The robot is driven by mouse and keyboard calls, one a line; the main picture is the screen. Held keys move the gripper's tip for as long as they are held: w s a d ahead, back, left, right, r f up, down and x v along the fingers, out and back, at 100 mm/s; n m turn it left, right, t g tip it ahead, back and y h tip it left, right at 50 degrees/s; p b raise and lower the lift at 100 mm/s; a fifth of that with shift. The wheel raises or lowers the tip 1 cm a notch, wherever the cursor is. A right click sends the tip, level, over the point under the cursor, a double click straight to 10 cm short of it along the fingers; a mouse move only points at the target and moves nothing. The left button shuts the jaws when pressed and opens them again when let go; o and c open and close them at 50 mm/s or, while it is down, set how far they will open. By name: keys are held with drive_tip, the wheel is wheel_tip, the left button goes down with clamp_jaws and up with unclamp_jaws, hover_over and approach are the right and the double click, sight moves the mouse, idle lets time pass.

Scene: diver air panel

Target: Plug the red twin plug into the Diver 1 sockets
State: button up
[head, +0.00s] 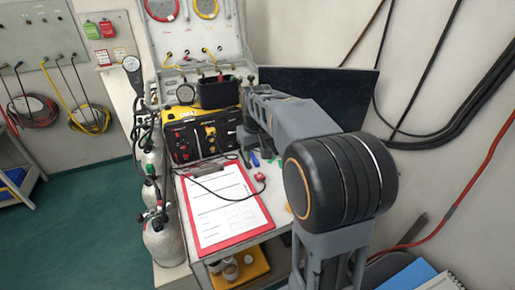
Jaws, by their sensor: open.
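The red twin plug (260,177) lies at the right edge of the clipboard, on the end of a thin black cable that loops across the paper. The yellow and black diver air panel (205,137) stands behind the clipboard, its black front facing me. Red markings and sockets show on its left part (181,143), but the labels are too small to read, so I cannot tell which are Diver 1. My gripper (246,138) is open beside the panel's right end, above and behind the red plug. My own arm partly hides its fingers. I see nothing held in it.
A red clipboard (192,242) with paper covers the front of the bench. Small blue and green items (254,159) lie near the panel. A black bin (214,94) sits on top of the panel. Gas cylinders (163,240) stand at the left. A dark screen (340,92) is behind my arm.

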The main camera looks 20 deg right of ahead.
drive_tip(key=g, duration=0.1)
hover_over(259, 175)
wheel_tip(259, 175, down, 3)
wheel_tip(259, 175, down, 14)
drive_tip(key=shift+s+b, duration=0.1)
drive_tip(key=shift+b, duration=0.45)
drive_tip(key=c, duration=0.8)
drive_tip(key=shift+r, duration=0.1)
drive_tip(key=shift+r, duration=0.3)
drive_tip(key=shift+r+p, duration=1.2)
